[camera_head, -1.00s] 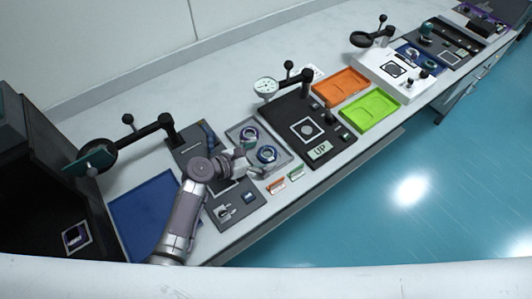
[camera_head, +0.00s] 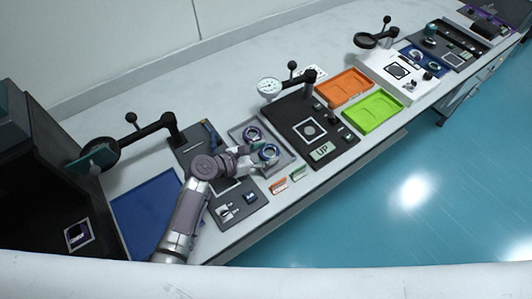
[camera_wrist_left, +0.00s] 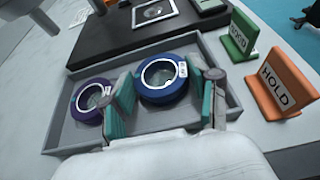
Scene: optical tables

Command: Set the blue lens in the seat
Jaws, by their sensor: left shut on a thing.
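The blue lens (camera_head: 269,151), a blue ring with a clear centre, is in the grey tray (camera_head: 289,166). In the left wrist view the blue lens (camera_wrist_left: 163,80) is between the teal-padded fingers of my left gripper (camera_wrist_left: 164,95). My left gripper (camera_head: 267,156) is shut on it from the near side in the head view. A lens with a purple ring (camera_wrist_left: 92,98) sits beside it in the tray, left of the fingers. A black plate (camera_head: 325,133) with a white square and round centre (camera_head: 309,129) is right of the tray; I cannot tell if that is the seat.
Orange and green stand-up labels (camera_head: 279,187) are in front of the tray; the orange one reads HOLD (camera_wrist_left: 278,86). An orange tray (camera_head: 344,87) and a green tray (camera_head: 372,110) lie beyond the black plate. A blue mat (camera_head: 146,210) lies left.

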